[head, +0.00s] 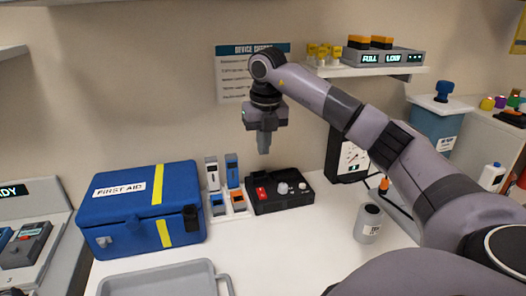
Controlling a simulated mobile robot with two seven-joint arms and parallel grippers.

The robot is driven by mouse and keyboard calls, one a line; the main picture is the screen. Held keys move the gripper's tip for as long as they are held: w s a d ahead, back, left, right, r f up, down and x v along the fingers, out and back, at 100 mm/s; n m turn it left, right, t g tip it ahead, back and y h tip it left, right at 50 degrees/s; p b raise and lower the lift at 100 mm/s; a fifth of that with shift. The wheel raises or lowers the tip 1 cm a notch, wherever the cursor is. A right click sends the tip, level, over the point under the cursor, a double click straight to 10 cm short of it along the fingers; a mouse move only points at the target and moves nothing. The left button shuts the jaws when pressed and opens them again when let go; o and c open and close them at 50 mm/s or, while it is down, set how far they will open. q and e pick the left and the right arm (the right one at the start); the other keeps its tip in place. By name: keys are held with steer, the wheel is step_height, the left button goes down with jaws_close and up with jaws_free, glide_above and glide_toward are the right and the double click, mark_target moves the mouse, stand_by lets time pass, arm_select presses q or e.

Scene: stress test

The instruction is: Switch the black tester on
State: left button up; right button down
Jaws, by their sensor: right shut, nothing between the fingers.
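The black tester (292,205) lies flat on the white table, right of the small blue and grey devices. A red switch (260,192) sits on its left part, and pale round knobs (283,188) sit to the right of the switch. I cannot tell which way the switch is set. My right gripper (264,150) points down above the tester's left part, apart from it, with its fingers shut and empty. My right arm comes in from the right. My left gripper is not in view.
A blue first aid box (125,216) stands left of the small devices (219,205). A grey tray (165,274) lies in front. A grey cup (369,223) and a black dial instrument (352,160) stand to the right. A shelf (362,71) with chargers is on the wall.

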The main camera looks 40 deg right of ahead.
mark_target(260, 189)
stand_by(0.3)
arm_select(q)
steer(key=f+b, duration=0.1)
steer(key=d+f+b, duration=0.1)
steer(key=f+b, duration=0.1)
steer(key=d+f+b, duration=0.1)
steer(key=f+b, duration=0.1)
arm_select(e)
steer(key=m, duration=1.2)
steer(key=m+t, duration=0.1)
steer(key=m, duration=1.1)
steer(key=s+m+t+h, duration=0.1)
steer(key=m, duration=1.1)
steer(key=shift+s+a, duration=0.1)
steer(key=shift+a, duration=0.2)
steer(key=shift+f, duration=0.1)
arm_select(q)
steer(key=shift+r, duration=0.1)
arm_select(e)
steer(key=x, duration=1.3)
steer(key=shift+s+f, duration=0.2)
steer(key=shift+f, duration=0.3)
